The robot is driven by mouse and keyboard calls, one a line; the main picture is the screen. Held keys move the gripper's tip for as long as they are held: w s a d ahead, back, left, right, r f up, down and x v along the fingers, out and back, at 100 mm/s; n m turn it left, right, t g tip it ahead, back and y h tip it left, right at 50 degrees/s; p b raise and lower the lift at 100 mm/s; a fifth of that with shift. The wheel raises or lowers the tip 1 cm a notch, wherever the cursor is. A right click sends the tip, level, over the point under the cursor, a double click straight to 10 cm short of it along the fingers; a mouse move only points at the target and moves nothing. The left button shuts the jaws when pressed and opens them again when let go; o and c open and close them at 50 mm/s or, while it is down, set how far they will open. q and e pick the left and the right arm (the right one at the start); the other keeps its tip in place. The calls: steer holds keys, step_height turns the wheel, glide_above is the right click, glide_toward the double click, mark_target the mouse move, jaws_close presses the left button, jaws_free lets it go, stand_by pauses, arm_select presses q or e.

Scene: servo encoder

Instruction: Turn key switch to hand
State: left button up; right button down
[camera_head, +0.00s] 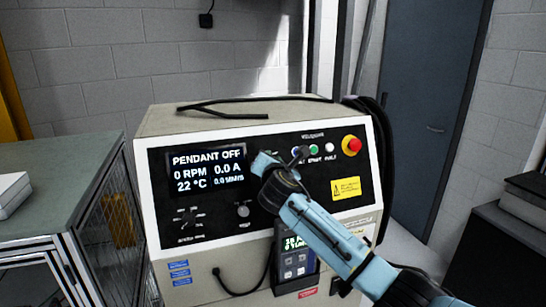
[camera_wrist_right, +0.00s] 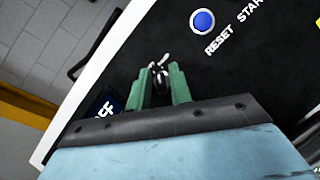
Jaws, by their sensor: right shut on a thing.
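The control cabinet (camera_head: 230,283) has a black front panel with a lit screen (camera_head: 208,170) reading "PENDANT OFF", 0 RPM and 0.0 A. My right gripper (camera_head: 264,163) is at the upper middle of the panel, just right of the screen. In the right wrist view its green fingers (camera_wrist_right: 160,85) are closed around a small metallic key (camera_wrist_right: 160,72) standing out from the panel. The fingers cover most of the key, so its exact angle and switch markings cannot be read. In the head view the gripper hides the key. My left gripper is not in view.
A blue reset button (camera_wrist_right: 202,21) is beside the key. A green button (camera_head: 313,149), a white button (camera_head: 329,147) and a red emergency stop (camera_head: 351,145) are farther right. A rotary selector (camera_head: 187,217) and a pendant (camera_head: 295,256) with a cable are lower down.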

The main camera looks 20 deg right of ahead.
steer(key=shift+m+g+h+p, duration=0.3)
steer(key=shift+m+h, duration=0.1)
steer(key=shift+m, duration=0.6)
steer(key=c, duration=1.5)
jaws_free()
steer(key=shift+s, duration=0.15)
steer(key=b+v, duration=0.1)
steer(key=v, duration=1.2)
steer(key=shift+a+r, duration=0.1)
steer(key=shift+r, duration=0.05)
